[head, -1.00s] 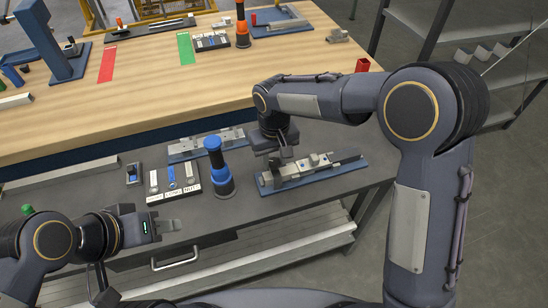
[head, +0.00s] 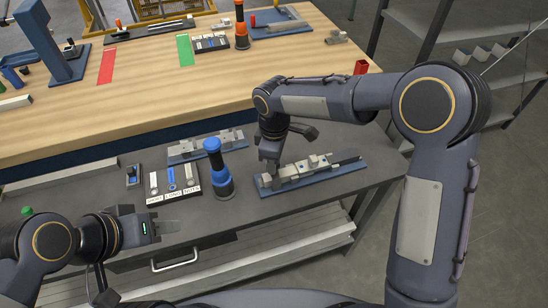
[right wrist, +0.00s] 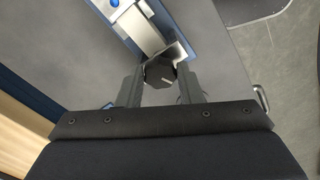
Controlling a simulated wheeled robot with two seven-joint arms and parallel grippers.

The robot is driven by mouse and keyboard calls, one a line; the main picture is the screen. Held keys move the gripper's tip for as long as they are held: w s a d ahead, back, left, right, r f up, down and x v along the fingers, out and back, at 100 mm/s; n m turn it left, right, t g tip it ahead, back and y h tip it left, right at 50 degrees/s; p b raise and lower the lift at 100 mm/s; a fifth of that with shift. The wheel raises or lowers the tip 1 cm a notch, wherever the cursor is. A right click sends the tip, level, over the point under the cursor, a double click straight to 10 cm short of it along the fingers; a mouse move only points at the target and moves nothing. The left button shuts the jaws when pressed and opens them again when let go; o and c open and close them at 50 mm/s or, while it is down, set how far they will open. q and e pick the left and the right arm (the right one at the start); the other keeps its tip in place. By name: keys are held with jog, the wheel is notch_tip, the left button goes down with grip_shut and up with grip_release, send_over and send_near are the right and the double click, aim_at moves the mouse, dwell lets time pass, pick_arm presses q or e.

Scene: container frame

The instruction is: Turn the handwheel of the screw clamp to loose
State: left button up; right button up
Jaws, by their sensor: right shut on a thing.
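The screw clamp (head: 310,172) is a grey metal vise on a blue base plate on the dark lower bench. It also shows at the top of the right wrist view (right wrist: 150,25). Its handwheel (right wrist: 160,73) is a small dark faceted knob with a light mark, at the clamp's end. My right gripper (right wrist: 161,80) is shut on the handwheel, one finger on each side. In the head view the right gripper (head: 271,166) hides the handwheel at the clamp's left end. My left gripper (head: 168,227) is over the bench's front left, away from the clamp; its finger gap is unclear.
A blue-and-black cylindrical tool (head: 218,172) stands left of the clamp. A labelled tray with small parts (head: 172,183) lies beside it. Another blue-based fixture (head: 207,145) is behind. A wooden workbench (head: 150,85) rises beyond. Bare bench lies before the clamp.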

jog(key=n, duration=0.4)
jog(key=shift+w+r+n+p, duration=0.1)
jog(key=shift+r+n+p, duration=0.05)
jog(key=shift+n+p, duration=0.55)
jog(key=shift+n, duration=1.6)
jog(key=o, duration=1)
notch_tip(320, 180, up, 8)
jog(key=shift+f+b, duration=0.25)
jog(key=shift+b, duration=0.2)
jog(key=shift+r, duration=0.1)
